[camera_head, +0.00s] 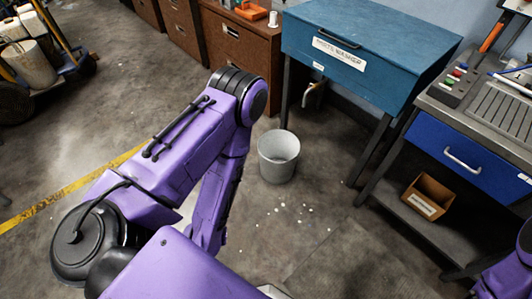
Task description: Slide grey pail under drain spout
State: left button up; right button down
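The grey pail (279,157) stands upright on the concrete floor near the middle of the head view, just right of my bent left arm. The drain spout (313,90) hangs under the blue parts washer (375,45), behind and to the right of the pail; the pail is in front of it, not beneath it. My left arm comes in purple from the bottom left; its gripper is hidden behind its own links. Only a piece of my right arm shows at the right edge, and its gripper is out of view.
A workbench with a blue drawer (470,158) stands at right, with a cardboard box (427,197) on its lower shelf. Brown cabinets (237,50) line the back. Pale spots (283,210) dot the floor before the pail. A cart (45,50) stands at the far left.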

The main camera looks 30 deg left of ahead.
aim_at(278, 150)
jog(key=u, duration=0.6)
jog(key=i, duration=0.7)
jog(key=u, duration=0.35)
